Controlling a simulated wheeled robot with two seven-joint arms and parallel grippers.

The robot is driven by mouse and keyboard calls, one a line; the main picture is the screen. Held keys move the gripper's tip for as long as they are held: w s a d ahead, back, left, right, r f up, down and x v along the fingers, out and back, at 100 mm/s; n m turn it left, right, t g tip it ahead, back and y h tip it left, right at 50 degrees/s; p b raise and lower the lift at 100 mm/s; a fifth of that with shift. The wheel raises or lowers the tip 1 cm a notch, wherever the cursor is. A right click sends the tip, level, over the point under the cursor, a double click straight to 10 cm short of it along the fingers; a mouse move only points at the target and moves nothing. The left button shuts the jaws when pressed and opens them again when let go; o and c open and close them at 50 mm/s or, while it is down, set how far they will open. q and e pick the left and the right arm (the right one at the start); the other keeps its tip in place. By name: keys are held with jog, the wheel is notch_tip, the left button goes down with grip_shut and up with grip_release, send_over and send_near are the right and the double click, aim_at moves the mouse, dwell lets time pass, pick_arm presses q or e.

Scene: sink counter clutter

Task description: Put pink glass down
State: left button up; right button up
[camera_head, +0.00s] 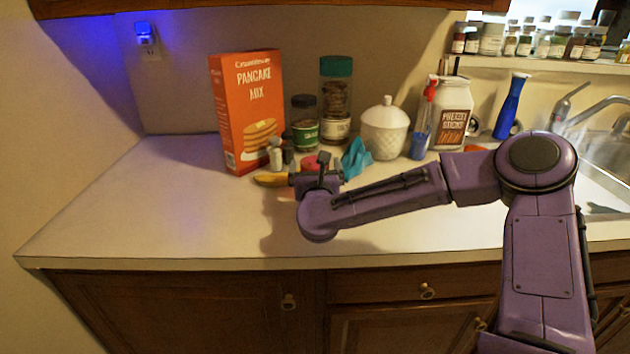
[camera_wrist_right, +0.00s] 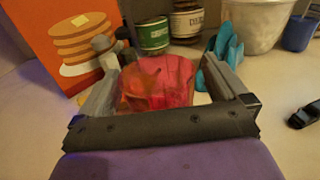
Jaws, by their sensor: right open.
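The pink glass (camera_wrist_right: 157,82) is see-through and stands between the two fingers of my right gripper (camera_wrist_right: 160,66) in the right wrist view. The fingers are apart, with a gap showing on the glass's right side. The glass's lower part is hidden behind the gripper's body. In the head view only a bit of the pink glass (camera_head: 309,162) shows behind my right gripper (camera_head: 318,172), low over the counter (camera_head: 160,215). Whether the glass's base touches the counter is hidden. My left gripper is not in view.
An orange pancake mix box (camera_head: 246,112), shakers (camera_head: 276,154), spice jars (camera_head: 304,122) and a blue cloth-like thing (camera_head: 356,158) crowd behind the gripper. A yellow thing (camera_head: 268,180) lies to its left. A white lidded jar (camera_head: 385,128) stands further right. The counter's left front is clear.

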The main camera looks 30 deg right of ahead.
jog(key=shift+a, duration=0.1)
jog(key=c, duration=1.1)
jog(key=shift+c, duration=0.2)
jog(key=shift+r, duration=0.1)
jog(key=shift+r, duration=0.25)
jog(key=s+a+r, duration=0.2)
jog(key=s+r, duration=0.4)
jog(key=s+a+r+b, duration=0.1)
jog(key=s+a+r, duration=0.1)
jog(key=s+r, duration=0.4)
jog(key=shift+s+a+b, duration=0.25)
jog(key=shift+s+b, duration=0.05)
jog(key=shift+s, duration=0.35)
